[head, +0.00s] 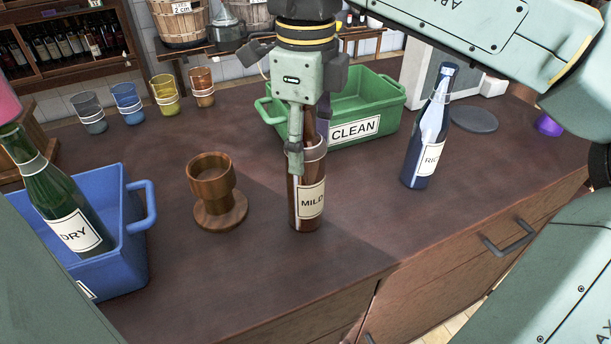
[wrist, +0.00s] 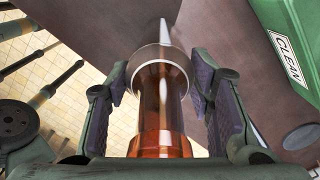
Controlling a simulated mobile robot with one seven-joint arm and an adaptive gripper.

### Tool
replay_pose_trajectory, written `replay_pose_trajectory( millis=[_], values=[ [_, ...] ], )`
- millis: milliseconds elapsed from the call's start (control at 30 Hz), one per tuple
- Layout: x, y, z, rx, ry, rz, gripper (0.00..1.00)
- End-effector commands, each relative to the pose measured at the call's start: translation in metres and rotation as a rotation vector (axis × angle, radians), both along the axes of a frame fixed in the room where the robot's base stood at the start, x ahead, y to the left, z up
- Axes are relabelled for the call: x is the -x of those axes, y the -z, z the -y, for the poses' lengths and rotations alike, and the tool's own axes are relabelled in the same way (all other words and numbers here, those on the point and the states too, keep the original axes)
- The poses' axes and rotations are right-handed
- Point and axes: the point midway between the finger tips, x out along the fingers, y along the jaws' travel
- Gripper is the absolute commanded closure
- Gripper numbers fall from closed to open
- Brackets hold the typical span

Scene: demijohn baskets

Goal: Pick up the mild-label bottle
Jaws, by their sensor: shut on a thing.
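The mild-label bottle (head: 309,203) is brown with a white label reading MILD. It stands upright on the dark counter, in front of the green bin. My gripper (head: 309,140) comes down from above and is shut on the bottle's neck. In the wrist view the amber bottle (wrist: 161,110) runs up between the two dark finger pads of my gripper (wrist: 160,95). The near finger hides part of the neck in the head view. I cannot tell any gap between the bottle's base and the counter.
A green CLEAN bin (head: 375,98) stands just behind. A blue bottle (head: 429,135) stands to the right, and a wooden cup (head: 217,190) to the left. A blue bin (head: 125,250) holds a green DRY bottle (head: 60,200). Several colored cups (head: 127,108) line the back. The front counter is clear.

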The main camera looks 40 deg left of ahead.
Motion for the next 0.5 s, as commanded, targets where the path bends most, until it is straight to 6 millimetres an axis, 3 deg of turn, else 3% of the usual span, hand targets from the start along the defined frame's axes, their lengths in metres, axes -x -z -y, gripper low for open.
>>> replay_pose_trajectory(
  millis=[333, 500],
  values=[
    [0.0001, -0.0001, 0.0, 0.0, 0.0, 0.0, 0.99],
    [0.0001, -0.0001, 0.0, 0.0, 0.0, 0.0, 1.0]
  ],
)
